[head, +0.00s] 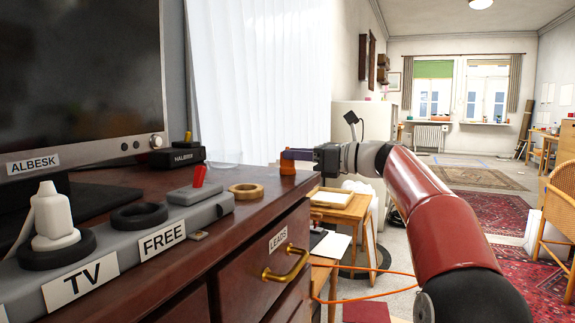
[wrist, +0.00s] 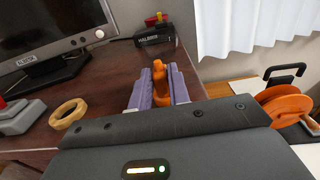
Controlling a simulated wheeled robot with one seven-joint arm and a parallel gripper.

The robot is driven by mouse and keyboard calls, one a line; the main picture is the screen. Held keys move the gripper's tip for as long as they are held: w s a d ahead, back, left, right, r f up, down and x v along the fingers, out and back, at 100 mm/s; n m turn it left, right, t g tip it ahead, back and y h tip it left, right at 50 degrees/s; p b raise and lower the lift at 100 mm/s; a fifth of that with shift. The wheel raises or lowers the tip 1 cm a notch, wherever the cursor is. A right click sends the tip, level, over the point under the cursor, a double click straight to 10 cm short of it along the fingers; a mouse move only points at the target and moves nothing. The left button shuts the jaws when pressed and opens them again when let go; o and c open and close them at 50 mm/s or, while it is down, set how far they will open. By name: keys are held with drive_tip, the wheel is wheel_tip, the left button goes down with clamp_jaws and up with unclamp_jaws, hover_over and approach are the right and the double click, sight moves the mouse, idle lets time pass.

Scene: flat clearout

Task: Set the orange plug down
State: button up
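The orange plug (wrist: 160,86) is between the two purple finger pads of my gripper (wrist: 161,90) in the wrist view. The pads lie close against its sides, so my gripper looks shut on it. In the head view my gripper (head: 298,155) is at the far right corner of the dark wooden cabinet top (head: 120,220). The plug (head: 287,168) shows low under the fingers there, right at the top's surface. I cannot tell whether its underside touches the wood.
A grey socket strip (head: 125,262) labelled TV and FREE runs along the cabinet top, with a white plug (head: 52,218) in the TV place. An orange reel (wrist: 283,105) is off the right edge.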

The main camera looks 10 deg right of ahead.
clamp_jaws()
